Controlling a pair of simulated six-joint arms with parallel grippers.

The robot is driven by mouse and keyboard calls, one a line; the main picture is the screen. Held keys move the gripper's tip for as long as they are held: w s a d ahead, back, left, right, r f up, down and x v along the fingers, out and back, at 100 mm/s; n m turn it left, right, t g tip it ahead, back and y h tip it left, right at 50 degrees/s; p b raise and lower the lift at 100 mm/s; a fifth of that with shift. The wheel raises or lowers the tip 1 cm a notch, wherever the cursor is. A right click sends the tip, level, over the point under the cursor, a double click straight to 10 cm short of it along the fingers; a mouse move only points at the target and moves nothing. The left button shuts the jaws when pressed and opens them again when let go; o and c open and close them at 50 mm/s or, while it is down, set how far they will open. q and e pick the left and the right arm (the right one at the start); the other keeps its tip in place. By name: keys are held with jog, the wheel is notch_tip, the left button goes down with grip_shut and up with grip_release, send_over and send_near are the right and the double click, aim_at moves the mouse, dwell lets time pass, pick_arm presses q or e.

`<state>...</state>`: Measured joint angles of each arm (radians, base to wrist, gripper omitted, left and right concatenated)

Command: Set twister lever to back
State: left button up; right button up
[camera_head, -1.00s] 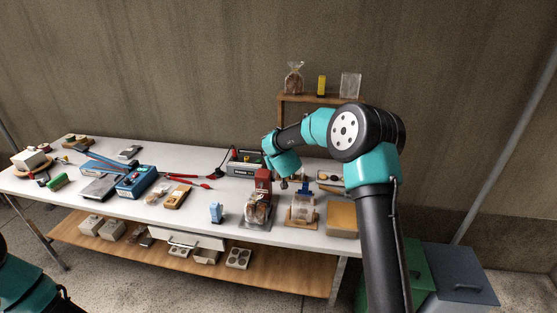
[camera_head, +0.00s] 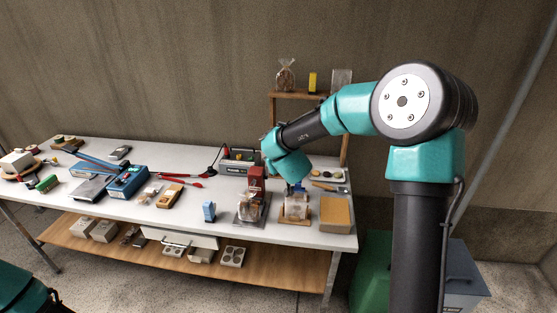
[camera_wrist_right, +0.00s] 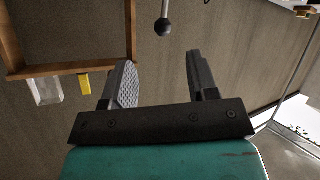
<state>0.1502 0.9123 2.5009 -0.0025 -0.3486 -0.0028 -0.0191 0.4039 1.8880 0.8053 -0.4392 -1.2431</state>
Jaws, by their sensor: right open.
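A dark ball knob on a thin rod (camera_wrist_right: 163,27) hangs into the top of the right wrist view; it looks like the lever's end, though its mount is out of that view. In the head view, a red upright device (camera_head: 256,180) stands on the table beside my right gripper; I cannot tell whether the lever belongs to it. My right gripper (camera_wrist_right: 158,62) is open and empty, with the knob beyond its fingertips and apart from them. In the head view its wrist is over the right part of the table. My left gripper is out of view.
A wooden stand (camera_head: 300,95) at the back holds a bag (camera_head: 286,75) and a yellow pack (camera_head: 313,82). Near my right gripper are a bagged item on a wooden board (camera_head: 296,207) and a tan block (camera_head: 335,213). A blue machine (camera_head: 127,181) is farther left.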

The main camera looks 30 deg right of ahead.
jog(key=shift+v, duration=1.3)
jog(key=shift+c, duration=0.3)
jog(key=shift+c, duration=0.8)
jog(key=shift+d+f, duration=0.15)
jog(key=shift+d, duration=0.2)
jog(key=shift+c, duration=0.7)
jog(key=d+n, duration=0.1)
jog(key=n, duration=0.1)
jog(key=d+n+t, duration=0.1)
jog(key=d+n, duration=0.1)
jog(key=d+f+n, duration=0.1)
jog(key=d+n, duration=0.1)
jog(key=shift+s+d+f+n+t, duration=0.1)
jog(key=shift+s+d+n+t, duration=0.2)
jog(key=shift+s+n, duration=0.1)
grip_shut()
jog(key=shift+s+a+f+n+t+y, duration=0.25)
jog(key=shift+n+y, duration=0.6)
jog(key=shift+n, duration=0.9)
jog(key=shift+s+a+f+n+t+y, duration=0.15)
jog(key=shift+s+n+t+y, duration=0.2)
jog(key=shift+n+y, duration=0.95)
jog(key=shift+s+a+f+n+t+y, duration=0.15)
jog(key=shift+s+n+t+y, duration=0.15)
jog(key=shift+n, duration=1.95)
